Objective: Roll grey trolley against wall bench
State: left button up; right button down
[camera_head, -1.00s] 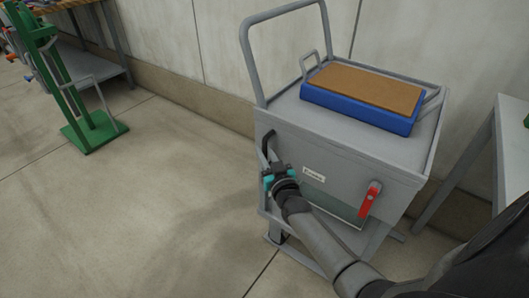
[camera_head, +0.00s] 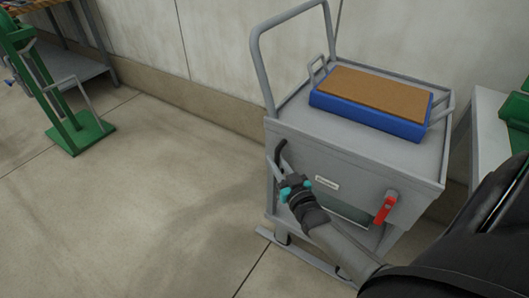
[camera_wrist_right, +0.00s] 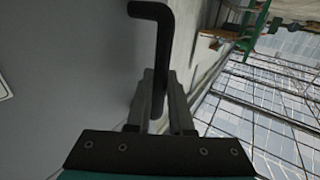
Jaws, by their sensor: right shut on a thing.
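The grey trolley (camera_head: 350,162) stands by the wall at the right of the head view. It has a tall tube push handle (camera_head: 259,66) at its left end and a black grab handle (camera_head: 279,152) on its front face. My right gripper (camera_head: 288,178) is shut on that black handle, which also shows between the fingers in the right wrist view (camera_wrist_right: 163,60). A blue box with a brown top (camera_head: 369,112) rests on the trolley's top. A red lever (camera_head: 385,208) sits on the front face. The left gripper is out of view.
A bench with a pale top (camera_head: 487,135) stands close to the trolley's right side, with a green object (camera_head: 517,112) on it. A green stand (camera_head: 82,133) and a wooden-topped table (camera_head: 90,62) are at the left. The floor between is clear.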

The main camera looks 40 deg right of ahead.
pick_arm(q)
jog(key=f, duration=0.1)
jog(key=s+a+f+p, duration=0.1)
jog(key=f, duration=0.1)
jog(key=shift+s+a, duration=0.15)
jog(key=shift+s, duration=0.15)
pick_arm(e)
jog(key=s, duration=0.1)
jog(key=s+d, duration=0.1)
jog(key=s, duration=0.1)
jog(key=s+d, duration=0.1)
jog(key=s, duration=0.1)
jog(key=shift+f, duration=0.2)
jog(key=c, duration=1.1)
grip_release()
jog(key=shift+s+d, duration=0.1)
jog(key=shift+r, duration=0.1)
